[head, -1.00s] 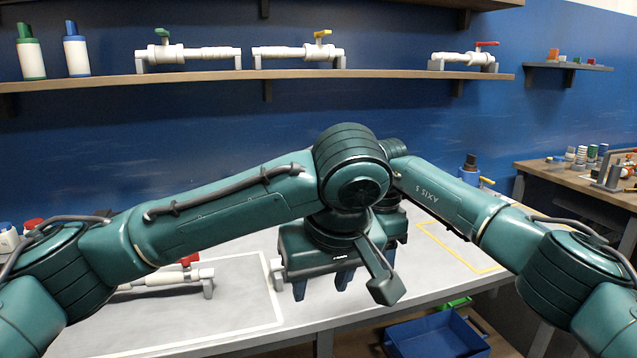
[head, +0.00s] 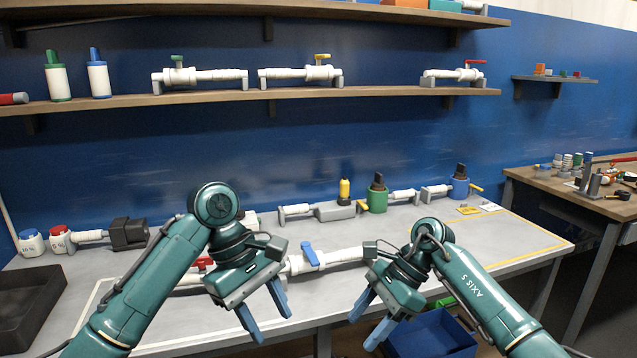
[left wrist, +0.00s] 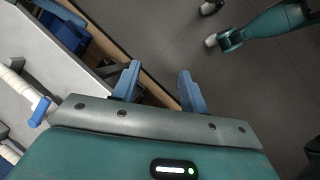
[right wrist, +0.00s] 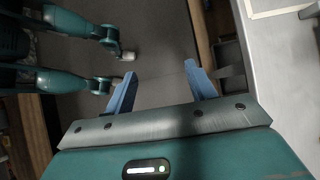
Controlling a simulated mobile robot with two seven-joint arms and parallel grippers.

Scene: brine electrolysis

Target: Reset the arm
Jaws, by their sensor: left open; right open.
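My left gripper (head: 266,320) is open and empty, above the front edge of the grey table in the head view. Its two blue fingers (left wrist: 160,85) stand apart over the table edge and floor in the left wrist view. My right gripper (head: 368,322) is open and empty, in front of the table's front edge. Its fingers (right wrist: 158,85) are apart over the floor in the right wrist view. Both arms are bent and separate, with the fingers pointing down. Neither gripper touches an object.
The table (head: 330,300) carries a white pipe with a blue-handled valve (head: 311,258), partly hidden behind my grippers. A green pump (head: 377,197) and a blue pump (head: 459,187) stand at the back. A blue bin (head: 430,335) is below the front edge. A shelf (head: 230,97) crosses the wall.

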